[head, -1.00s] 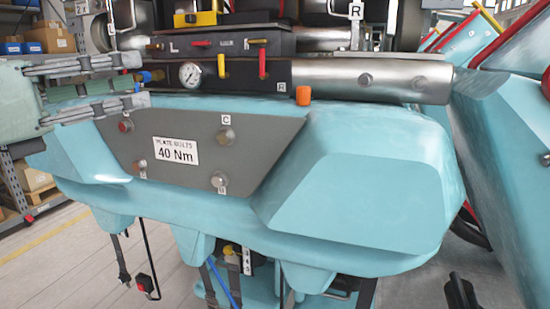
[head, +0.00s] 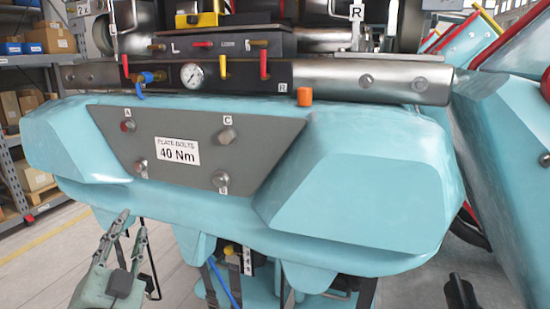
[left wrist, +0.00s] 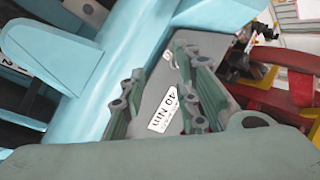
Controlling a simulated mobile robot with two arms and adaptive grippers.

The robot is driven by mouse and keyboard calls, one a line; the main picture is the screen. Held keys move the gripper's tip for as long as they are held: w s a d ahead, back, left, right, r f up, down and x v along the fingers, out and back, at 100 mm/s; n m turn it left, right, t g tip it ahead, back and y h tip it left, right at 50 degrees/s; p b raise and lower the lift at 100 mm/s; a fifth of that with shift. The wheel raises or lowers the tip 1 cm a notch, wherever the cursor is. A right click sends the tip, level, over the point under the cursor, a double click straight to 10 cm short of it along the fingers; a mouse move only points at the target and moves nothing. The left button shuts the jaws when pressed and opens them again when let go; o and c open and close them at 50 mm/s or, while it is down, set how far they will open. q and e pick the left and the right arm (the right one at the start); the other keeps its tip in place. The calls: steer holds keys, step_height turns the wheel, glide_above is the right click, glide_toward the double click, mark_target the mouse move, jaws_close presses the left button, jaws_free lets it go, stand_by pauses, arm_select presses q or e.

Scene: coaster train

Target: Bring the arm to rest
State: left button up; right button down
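My left gripper (head: 131,228) is low at the left in the head view, below the front edge of the pale blue coaster car (head: 400,190). Its two fingers are spread, with nothing between them. In the left wrist view the open fingers (left wrist: 165,95) stand in front of the grey bolt plate, whose label (left wrist: 166,108) shows between them. In the head view the whole bolt plate (head: 255,135) is uncovered, with its bolts and "40 Nm" label (head: 178,151). My right gripper is not in view.
Above the plate is a dark valve block (head: 215,86) with a gauge (head: 191,76), red and yellow levers and an orange cap (head: 304,96). Straps and a blue hose hang under the car. Shelves with boxes (head: 35,178) stand at the left. The floor (head: 45,270) at lower left looks clear.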

arm_select(q)
steer(key=s+d+f+n+g, duration=0.15)
steer(key=s+f+g, duration=0.35)
steer(key=f, duration=0.7)
steer(key=s+f+n+g, duration=0.3)
steer(key=s+f+g, duration=0.15)
steer(key=f, duration=0.85)
steer(key=s+d+f+g+h, duration=0.2)
steer(key=s+d+f+g, duration=0.15)
steer(key=s+f, duration=0.45)
steer(key=s+d+f+g+h, duration=0.1)
steer(key=s+d+f+g, duration=0.25)
steer(key=s, duration=0.75)
step_height(320, 180, down, 28)
steer(key=s+g, duration=0.2)
steer(key=s+a+f, duration=0.1)
steer(key=s+f, duration=0.6)
steer(key=s, duration=0.1)
steer(key=s+a+f+g, duration=0.1)
steer(key=s+a+f, duration=0.1)
steer(key=s+f, duration=0.5)
steer(key=shift+s+a+f, duration=0.25)
steer(key=shift+s+f, duration=0.15)
steer(key=shift+s, duration=0.15)
